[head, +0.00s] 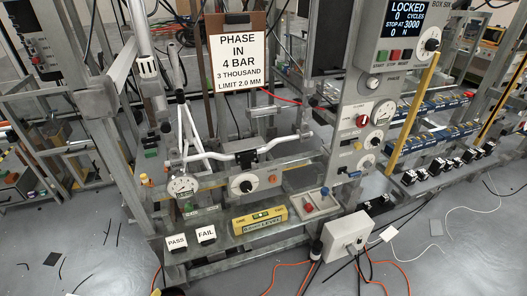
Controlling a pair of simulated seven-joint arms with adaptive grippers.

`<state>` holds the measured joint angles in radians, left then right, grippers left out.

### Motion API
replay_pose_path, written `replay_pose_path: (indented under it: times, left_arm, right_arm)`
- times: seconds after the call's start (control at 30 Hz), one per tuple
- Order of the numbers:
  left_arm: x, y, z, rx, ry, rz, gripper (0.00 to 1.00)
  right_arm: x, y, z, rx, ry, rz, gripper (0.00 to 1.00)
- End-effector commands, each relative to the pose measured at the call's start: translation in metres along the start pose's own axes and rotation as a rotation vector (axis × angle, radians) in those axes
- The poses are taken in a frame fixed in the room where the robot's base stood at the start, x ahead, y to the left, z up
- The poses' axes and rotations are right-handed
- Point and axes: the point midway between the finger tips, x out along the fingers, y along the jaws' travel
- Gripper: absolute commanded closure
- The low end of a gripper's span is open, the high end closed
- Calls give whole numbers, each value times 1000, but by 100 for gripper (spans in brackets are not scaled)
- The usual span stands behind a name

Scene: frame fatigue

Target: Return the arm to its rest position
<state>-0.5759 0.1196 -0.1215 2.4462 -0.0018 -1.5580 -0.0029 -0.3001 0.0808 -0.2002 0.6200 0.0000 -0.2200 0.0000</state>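Neither of my grippers can be made out in the head view, and I see no arm of mine that I am sure of. A test rig with a grey metal frame fills the middle. A silvery-white bicycle frame (193,130) is mounted in it, with a bar running right to a black clamp (246,157). A small dark shape (172,291) is cut off by the bottom edge; I cannot tell what it is.
A control panel (408,30) reads LOCKED, 0 cycles. A sign (237,62) hangs at the centre. PASS (176,242) and FAIL (206,234) cards and a yellow level (260,220) lie on the rig's front shelf. A grey box (345,234) with cables stands in front.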

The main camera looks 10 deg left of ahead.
Motion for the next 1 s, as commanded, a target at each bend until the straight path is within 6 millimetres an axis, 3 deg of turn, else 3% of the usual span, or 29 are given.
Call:
replay_pose_path:
  times: [0.27,0.47,0.57,0.73,1.0]
  left_arm:
    - [39,37,-1,-5,1,60,46]
    - [75,76,3,-11,-3,121,46]
    - [99,105,8,-18,-7,163,46]
    - [147,172,28,-43,-25,258,46]
    - [204,278,84,-109,-72,398,46]
  right_arm:
    - [0,0,0,0,0,0,100]
    - [0,0,0,0,0,0,100]
    - [0,0,0,0,0,0,100]
    - [0,0,0,0,0,0,100]
    - [0,0,0,1,0,0,100]
